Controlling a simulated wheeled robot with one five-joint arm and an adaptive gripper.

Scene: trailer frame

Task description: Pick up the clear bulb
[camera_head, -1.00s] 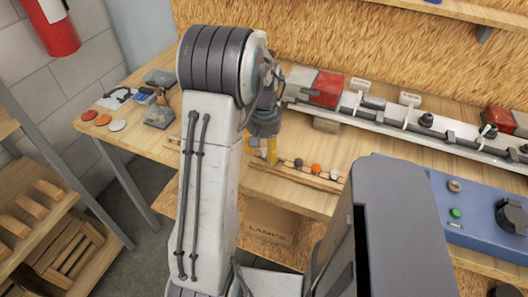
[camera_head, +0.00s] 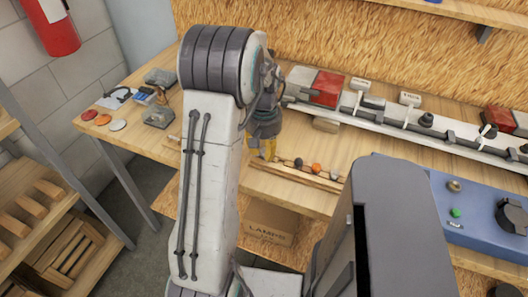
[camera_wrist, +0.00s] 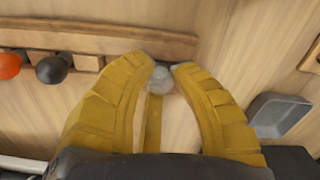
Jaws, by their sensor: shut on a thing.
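My gripper (camera_wrist: 164,68) has its two yellow fingers shut on the clear bulb (camera_wrist: 158,82), which shows pale and rounded between the fingertips in the wrist view. The bulb is close beside the wooden rack (camera_wrist: 100,39); I cannot tell whether it is clear of it. In the head view my gripper (camera_head: 265,148) is partly hidden behind my arm, at the left end of the rack (camera_head: 290,178), and the clear bulb cannot be made out there.
A dark bulb (camera_wrist: 53,69) and an orange bulb (camera_wrist: 10,65) sit in the rack. A grey tray (camera_wrist: 277,115) lies to the right in the wrist view. In the head view, a long rail fixture (camera_head: 380,118) runs behind, and a blue control box (camera_head: 480,215) stands at right.

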